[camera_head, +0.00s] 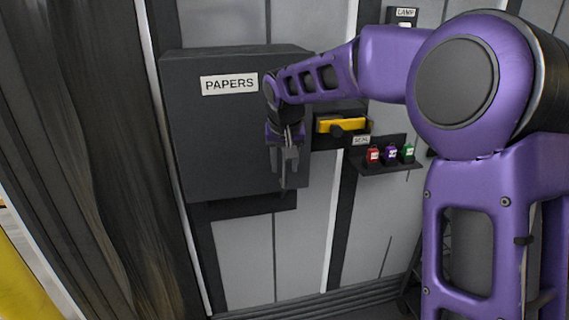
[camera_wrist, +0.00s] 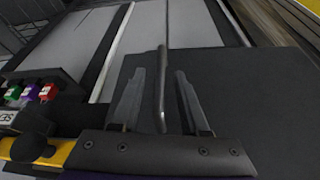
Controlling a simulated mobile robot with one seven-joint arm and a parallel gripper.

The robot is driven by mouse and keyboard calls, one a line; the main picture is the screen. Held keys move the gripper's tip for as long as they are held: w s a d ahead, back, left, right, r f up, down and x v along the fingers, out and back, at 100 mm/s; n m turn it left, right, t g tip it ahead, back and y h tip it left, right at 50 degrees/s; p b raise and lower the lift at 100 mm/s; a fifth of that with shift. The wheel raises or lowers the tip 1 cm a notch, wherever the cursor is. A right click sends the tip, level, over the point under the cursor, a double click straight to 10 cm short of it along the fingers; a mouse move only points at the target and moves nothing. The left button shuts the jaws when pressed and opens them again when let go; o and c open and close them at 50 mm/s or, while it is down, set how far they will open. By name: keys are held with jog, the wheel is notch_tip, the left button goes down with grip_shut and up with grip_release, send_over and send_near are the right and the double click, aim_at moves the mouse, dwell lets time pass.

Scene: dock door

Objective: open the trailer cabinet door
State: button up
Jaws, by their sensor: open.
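The trailer cabinet (camera_head: 225,135) is a dark grey box marked PAPERS, mounted on the wall left of the middle in the head view. Its door is closed. My gripper (camera_head: 284,160) is in front of the door's right part, pointing down. In the wrist view, my gripper (camera_wrist: 160,72) is open, with a grey bar handle (camera_wrist: 160,95) standing between its two fingers. The handle appears apart from both fingers there. The door's dark face (camera_wrist: 255,95) fills the right of that view. In the head view, the fingers hide most of the handle.
A yellow lever (camera_head: 343,125) sits on a dark bracket right of the cabinet. A small shelf (camera_head: 385,169) below it holds red, purple and green seals (camera_head: 391,154). A dark curtain (camera_head: 90,150) hangs at the left. The wall below the cabinet is clear.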

grip_shut()
dwell(1.3)
